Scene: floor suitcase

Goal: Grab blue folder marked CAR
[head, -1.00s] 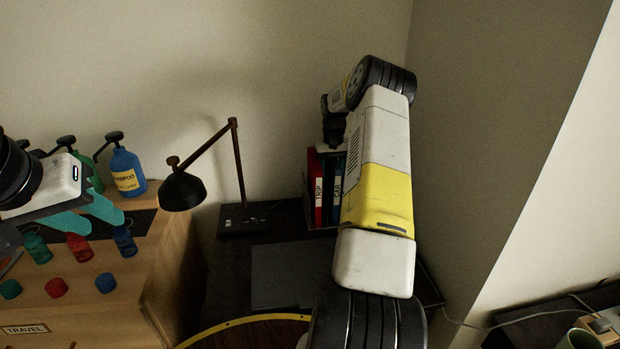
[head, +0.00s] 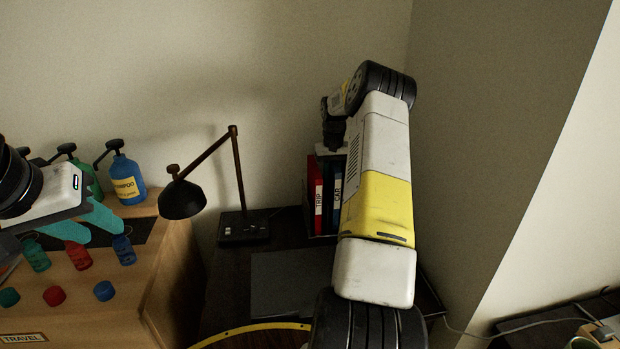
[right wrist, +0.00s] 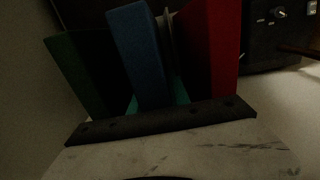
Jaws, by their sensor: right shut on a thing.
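The blue folder marked CAR (head: 338,185) stands upright in a rack in the head view, right of the red folder marked TRIP (head: 318,195). In the right wrist view the blue folder (right wrist: 140,55) stands between the red folder (right wrist: 212,45) and a dark green folder (right wrist: 78,70). My right gripper (right wrist: 157,98) is shut on the blue folder, its teal fingers partly hidden behind and beside it. My right arm hides the rack's right side in the head view. My left gripper (head: 106,233) is open and empty above the wooden cabinet, its two teal fingers apart.
A black desk lamp (head: 184,198) stands left of the folders on the dark desk (head: 225,285). A blue shampoo bottle (head: 128,182), small bottles and coloured caps sit on the wooden cabinet (head: 125,310). A wall corner is close right of my right arm.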

